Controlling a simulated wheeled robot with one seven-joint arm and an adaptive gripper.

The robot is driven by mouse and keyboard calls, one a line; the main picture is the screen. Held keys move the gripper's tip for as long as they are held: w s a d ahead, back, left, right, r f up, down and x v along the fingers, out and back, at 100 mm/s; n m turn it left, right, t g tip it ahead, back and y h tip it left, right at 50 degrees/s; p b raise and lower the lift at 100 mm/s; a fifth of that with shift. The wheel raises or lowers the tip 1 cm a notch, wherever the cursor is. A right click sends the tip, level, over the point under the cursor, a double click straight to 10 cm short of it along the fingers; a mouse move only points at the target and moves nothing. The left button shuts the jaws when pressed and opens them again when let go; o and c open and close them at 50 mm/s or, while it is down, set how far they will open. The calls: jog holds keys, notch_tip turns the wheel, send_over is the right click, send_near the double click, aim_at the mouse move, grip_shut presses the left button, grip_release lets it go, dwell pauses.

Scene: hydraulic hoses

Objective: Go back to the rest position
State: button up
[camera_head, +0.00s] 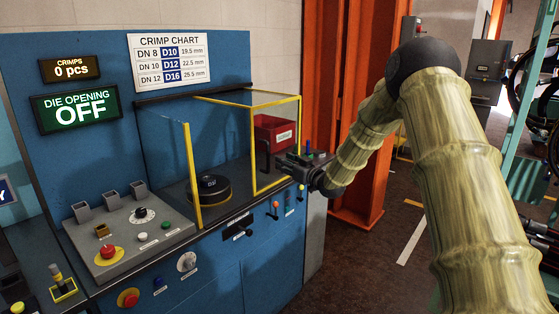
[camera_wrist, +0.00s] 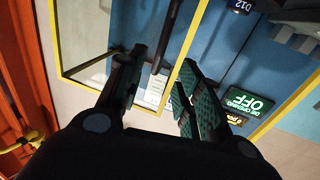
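My arm, in a ribbed yellowish sleeve, reaches in from the right of the head view. My gripper (camera_head: 303,168) is by the right end of the blue crimping machine (camera_head: 222,283), close to the yellow-framed clear guard (camera_head: 187,165). In the wrist view my gripper (camera_wrist: 158,75) has its two dark fingers apart, with green ridged pads. I see nothing held between them. Behind the fingers the wrist view shows the yellow guard frame (camera_wrist: 183,62) and the blue back panel. In the head view the fingertips are small and dark, hard to make out.
A black round die (camera_head: 210,188) sits on the machine bed. A red bin (camera_head: 272,132) stands behind the guard. The control panel (camera_head: 130,238) is at left front. The display (camera_head: 77,107) reads OFF. An orange-red post (camera_head: 357,190) stands behind my arm. Dark floor (camera_head: 365,260) is open below.

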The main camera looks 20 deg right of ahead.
jog(key=shift+s+d, duration=0.1)
jog(key=shift+s, duration=0.35)
jog(key=s+a+f+m+g+h, duration=0.1)
jog(key=s+a+f+g, duration=0.35)
jog(key=f, duration=0.75)
jog(key=s+a+f+m+g, duration=0.1)
jog(key=s+a+f, duration=0.5)
jog(key=s+f, duration=0.5)
jog(key=s+a+f+m+g+h, duration=0.1)
jog(key=s+a+f+g, duration=0.35)
jog(key=f, duration=0.85)
jog(key=s+a+f+g, duration=0.2)
jog(key=s+f, duration=0.2)
jog(key=s, duration=1)
jog(key=s+a+f+g+h, duration=0.1)
jog(key=s+a+f+g, duration=0.2)
jog(key=s, duration=1.2)
jog(key=s+a+f+g+h, duration=0.1)
jog(key=s+f, duration=0.4)
jog(key=s, duration=1)
jog(key=shift+s+a+f+g, duration=0.15)
jog(key=shift+a+g, duration=0.65)
jog(key=shift+a, duration=0.25)
